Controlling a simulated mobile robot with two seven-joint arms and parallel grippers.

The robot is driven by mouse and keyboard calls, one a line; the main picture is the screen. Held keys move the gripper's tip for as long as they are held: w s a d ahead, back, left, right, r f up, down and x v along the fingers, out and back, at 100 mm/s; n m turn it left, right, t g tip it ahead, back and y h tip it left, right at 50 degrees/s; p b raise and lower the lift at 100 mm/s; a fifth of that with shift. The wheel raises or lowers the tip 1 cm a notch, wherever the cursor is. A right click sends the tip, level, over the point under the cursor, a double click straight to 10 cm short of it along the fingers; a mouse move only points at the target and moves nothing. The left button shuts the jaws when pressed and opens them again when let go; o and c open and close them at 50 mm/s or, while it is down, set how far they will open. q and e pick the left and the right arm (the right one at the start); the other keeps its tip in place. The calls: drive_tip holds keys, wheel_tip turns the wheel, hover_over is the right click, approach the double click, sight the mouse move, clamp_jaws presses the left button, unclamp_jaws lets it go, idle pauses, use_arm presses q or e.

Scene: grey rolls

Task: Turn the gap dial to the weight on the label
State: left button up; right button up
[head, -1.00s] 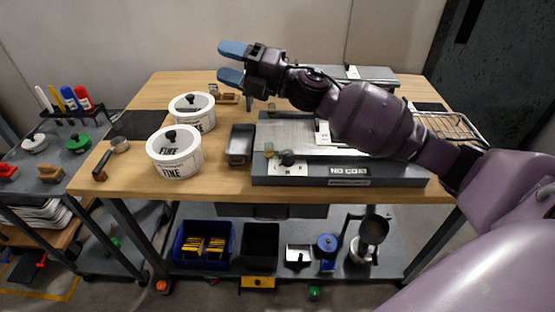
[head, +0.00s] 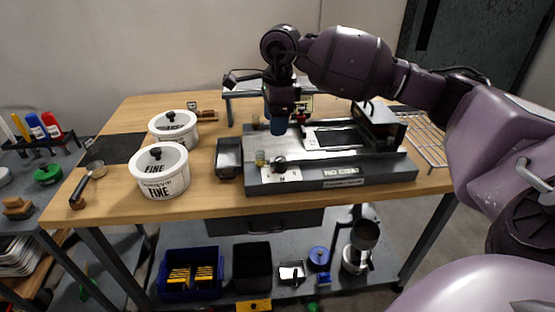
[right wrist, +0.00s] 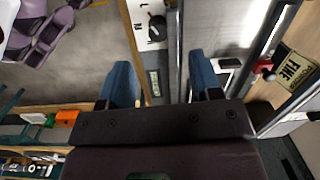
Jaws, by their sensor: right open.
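The gap dial is a small black knob (head: 280,162) on a white lettered plate (head: 294,174) at the front left of the grey machine (head: 340,178). In the right wrist view the knob (right wrist: 156,28) shows near the top; its setting is too small to read. My right gripper (head: 279,126) points down above the machine, behind the dial and apart from it. Its blue fingers are spread and empty in the right wrist view (right wrist: 161,80). A yellowish label (right wrist: 296,68) at the right reads "FINE"; it also shows behind my gripper in the head view (head: 305,104). My left gripper is out of view.
Two white lidded pots (head: 160,171) (head: 173,128), the front one marked "FINE", stand left of the machine. A wire rack (head: 423,138) lies right. The table's front middle edge is clear.

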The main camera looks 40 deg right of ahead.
sight(281, 159)
drive_tip(key=shift+g+h, duration=0.3)
drive_tip(key=f, duration=0.3)
drive_tip(key=f+b, duration=0.1)
drive_tip(key=f, duration=0.2)
drive_tip(key=s+d+f, duration=0.1)
drive_tip(key=f, duration=0.2)
drive_tip(key=shift+f, duration=0.3)
drive_tip(key=shift+f+b, duration=0.3)
drive_tip(key=shift+f, duration=0.4)
drive_tip(key=c, duration=0.9)
